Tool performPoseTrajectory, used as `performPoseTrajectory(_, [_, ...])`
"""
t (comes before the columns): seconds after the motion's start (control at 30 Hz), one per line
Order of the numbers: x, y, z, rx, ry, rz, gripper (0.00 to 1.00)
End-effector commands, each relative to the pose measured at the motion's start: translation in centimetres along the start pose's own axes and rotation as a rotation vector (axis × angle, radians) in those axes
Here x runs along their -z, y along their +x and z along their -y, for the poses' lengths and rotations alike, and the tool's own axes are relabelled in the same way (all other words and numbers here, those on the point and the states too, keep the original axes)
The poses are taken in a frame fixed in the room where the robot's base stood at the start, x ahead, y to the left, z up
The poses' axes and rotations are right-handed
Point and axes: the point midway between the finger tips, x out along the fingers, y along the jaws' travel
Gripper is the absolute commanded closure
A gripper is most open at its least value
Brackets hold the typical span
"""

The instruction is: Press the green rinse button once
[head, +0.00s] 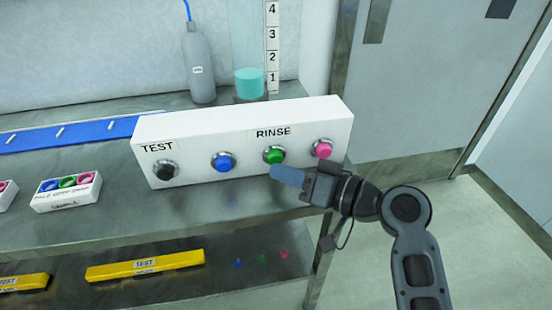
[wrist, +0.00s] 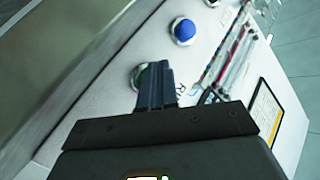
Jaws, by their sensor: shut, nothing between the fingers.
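A white button box (head: 205,130) stands on the metal bench, with a RINSE label on its front. The green button (head: 274,155) sits in a silver ring below that label, between a blue button (head: 223,161) and a pink button (head: 322,149). My gripper (head: 273,171) is shut and empty, its fingertips just in front of and slightly below the green button in the head view. In the wrist view the shut fingers (wrist: 155,80) cover much of the green button (wrist: 139,77). I cannot tell whether they touch it.
A black button (head: 165,170) sits under the TEST label. A small box of coloured buttons (head: 66,191) is at left. A grey bottle (head: 200,62) and a teal cylinder (head: 249,83) stand behind. Yellow TEST bars (head: 145,265) lie on the lower shelf. The floor at right is clear.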

Motion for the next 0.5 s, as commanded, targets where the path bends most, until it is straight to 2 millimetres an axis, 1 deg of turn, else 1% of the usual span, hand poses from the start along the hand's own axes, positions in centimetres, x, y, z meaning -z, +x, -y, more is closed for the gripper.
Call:
performPoseTrajectory(0.1, [-0.31, -0.36, 0.24, 0.000, 0.001, 0.001, 1.00])
performPoseTrajectory(0.5, [-0.52, -0.70, 0.49, 0.000, 0.001, 0.001, 1.00])
